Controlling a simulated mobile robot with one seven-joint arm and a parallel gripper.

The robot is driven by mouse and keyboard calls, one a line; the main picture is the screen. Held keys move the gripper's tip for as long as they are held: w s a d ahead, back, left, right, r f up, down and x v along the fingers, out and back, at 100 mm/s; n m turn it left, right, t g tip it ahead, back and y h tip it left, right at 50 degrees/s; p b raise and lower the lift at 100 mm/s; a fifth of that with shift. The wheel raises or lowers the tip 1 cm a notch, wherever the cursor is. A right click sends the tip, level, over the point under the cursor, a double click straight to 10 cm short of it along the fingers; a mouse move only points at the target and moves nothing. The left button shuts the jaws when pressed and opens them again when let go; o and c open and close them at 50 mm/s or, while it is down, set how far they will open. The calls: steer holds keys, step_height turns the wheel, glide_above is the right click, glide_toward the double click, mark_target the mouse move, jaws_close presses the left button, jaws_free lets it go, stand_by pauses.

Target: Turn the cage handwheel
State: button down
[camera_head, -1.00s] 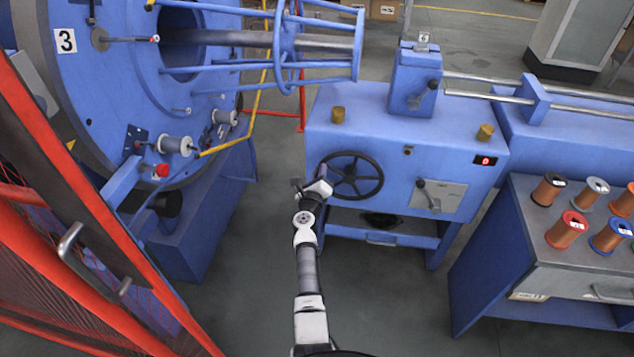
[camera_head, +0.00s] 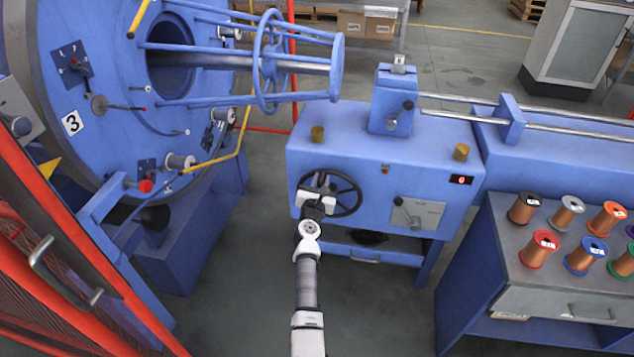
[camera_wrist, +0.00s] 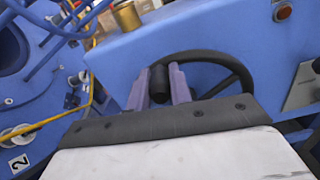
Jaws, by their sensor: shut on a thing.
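The cage handwheel (camera_head: 357,199) is a black spoked wheel on the front of the blue machine housing. In the wrist view its rim (camera_wrist: 243,72) curves away to the right. My gripper (camera_head: 319,186) is at the wheel's upper left. In the wrist view my gripper's two purple fingers (camera_wrist: 160,84) are shut on the wheel's black handle knob (camera_wrist: 158,82), one on each side. My wrist and gripper body hide part of the wheel's left side. The big blue cage disc (camera_head: 100,70), with a "3" label (camera_head: 72,122), stands at the left.
A red mesh guard door (camera_head: 85,290) with a metal handle fills the lower left. A bench (camera_head: 560,300) with several copper spools stands at the right. Floor around my arm is clear.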

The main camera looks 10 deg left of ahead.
steer(key=shift+d+r+m, duration=0.15)
steer(key=shift+d+m, duration=0.85)
steer(key=c, duration=1.3)
jaws_free()
steer(key=shift+o, duration=0.2)
steer(key=shift+s, duration=0.1)
steer(key=s, duration=1.3)
steer(key=shift+s, duration=0.3)
